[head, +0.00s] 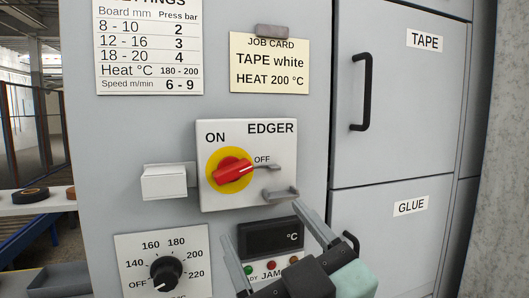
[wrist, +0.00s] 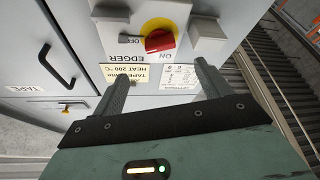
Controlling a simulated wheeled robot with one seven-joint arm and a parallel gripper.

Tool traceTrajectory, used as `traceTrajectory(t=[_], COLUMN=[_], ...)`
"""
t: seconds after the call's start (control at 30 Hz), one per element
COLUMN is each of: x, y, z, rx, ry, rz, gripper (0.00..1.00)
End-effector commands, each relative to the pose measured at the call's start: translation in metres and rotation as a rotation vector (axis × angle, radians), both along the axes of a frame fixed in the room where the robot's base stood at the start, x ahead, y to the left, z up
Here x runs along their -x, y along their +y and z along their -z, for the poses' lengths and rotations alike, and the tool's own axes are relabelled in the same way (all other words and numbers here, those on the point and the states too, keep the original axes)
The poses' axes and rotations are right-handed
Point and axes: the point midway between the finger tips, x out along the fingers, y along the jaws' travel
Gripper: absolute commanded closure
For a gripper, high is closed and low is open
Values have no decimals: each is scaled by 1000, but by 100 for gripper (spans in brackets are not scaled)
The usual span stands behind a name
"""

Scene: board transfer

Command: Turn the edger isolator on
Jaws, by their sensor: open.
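The edger isolator is a white plate (head: 275,146) on the grey cabinet front, marked ON at upper left and OFF at right. Its red knob (head: 232,169) sits on a yellow disc (head: 213,182). A thin grey lever from the knob points right, by OFF. A small grey loop (head: 281,194) projects at the plate's lower right. My gripper (head: 263,222) is open and empty, below and in front of the plate, apart from the knob. In the wrist view the picture is upside down; the red knob (wrist: 160,40) shows beyond my open fingers (wrist: 161,72).
A white block (head: 164,182) sticks out left of the isolator. Below are a dark display (head: 262,237), partly hidden by my gripper, and a black heat dial (head: 165,273). A job card (head: 268,74) hangs above. Black door handles (head: 361,92) stand out at right.

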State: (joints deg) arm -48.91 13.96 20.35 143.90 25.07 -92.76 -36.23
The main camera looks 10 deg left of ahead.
Motion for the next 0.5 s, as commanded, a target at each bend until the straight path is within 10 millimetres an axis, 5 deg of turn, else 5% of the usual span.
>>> traceTrajectory(t=[0.5], x=[-72], y=[58], z=[-38], rx=[-1], ry=[1], rz=[2], gripper=[24])
